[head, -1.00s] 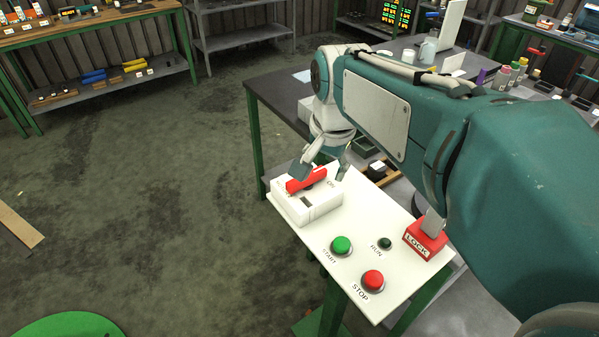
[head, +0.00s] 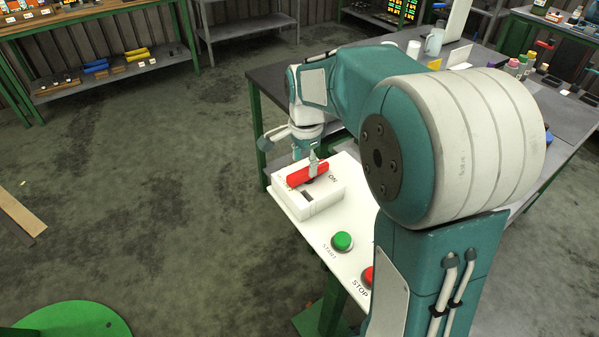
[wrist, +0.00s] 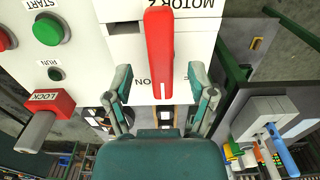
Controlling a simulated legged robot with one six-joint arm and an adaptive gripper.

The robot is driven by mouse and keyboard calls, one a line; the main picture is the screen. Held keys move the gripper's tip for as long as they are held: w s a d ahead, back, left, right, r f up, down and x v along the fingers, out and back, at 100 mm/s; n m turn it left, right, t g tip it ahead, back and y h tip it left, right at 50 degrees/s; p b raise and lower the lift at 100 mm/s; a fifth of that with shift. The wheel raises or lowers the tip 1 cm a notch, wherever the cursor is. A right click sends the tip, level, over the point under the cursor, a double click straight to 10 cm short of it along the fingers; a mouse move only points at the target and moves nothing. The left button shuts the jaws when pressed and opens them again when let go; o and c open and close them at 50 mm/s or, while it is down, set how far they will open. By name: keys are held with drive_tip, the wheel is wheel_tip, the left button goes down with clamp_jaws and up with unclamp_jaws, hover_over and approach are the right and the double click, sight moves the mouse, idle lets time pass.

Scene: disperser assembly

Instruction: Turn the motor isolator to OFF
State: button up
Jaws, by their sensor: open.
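The motor isolator is a white box (head: 318,206) on the white control panel, with a long red handle (head: 303,176) on top. In the wrist view the red handle (wrist: 160,45) runs nearly straight up the picture, its near end beside the ON label. The OFF label cannot be read. My gripper (wrist: 160,82) is open, with one finger on each side of the handle's near end and visible gaps between. In the head view my gripper (head: 306,158) is low at the handle, partly hidden by its own wrist.
The panel also bears a green START button (head: 342,241), a red STOP button (head: 368,276), a small RUN lamp (wrist: 55,74) and a red LOCK block (wrist: 50,103). My arm hides part of the panel in the head view. A dark workbench (head: 265,82) stands behind.

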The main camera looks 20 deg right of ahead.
sight(306, 172)
drive_tip(key=shift+f, duration=1.5)
clamp_jaws()
drive_tip(key=shift+s+n, duration=0.1)
drive_tip(key=shift+n, duration=0.2)
drive_tip(key=n, duration=0.3)
drive_tip(key=shift+s+d+n, duration=0.15)
drive_tip(key=shift+n, duration=0.15)
drive_tip(key=n, duration=0.4)
drive_tip(key=shift+s+d+f+n, duration=0.1)
drive_tip(key=shift+s+d+n, duration=0.05)
drive_tip(key=shift+n, duration=0.15)
drive_tip(key=n, duration=0.4)
drive_tip(key=shift+s+d, duration=0.1)
drive_tip(key=shift+d, duration=0.05)
drive_tip(key=n, duration=0.5)
drive_tip(key=shift+d, duration=0.2)
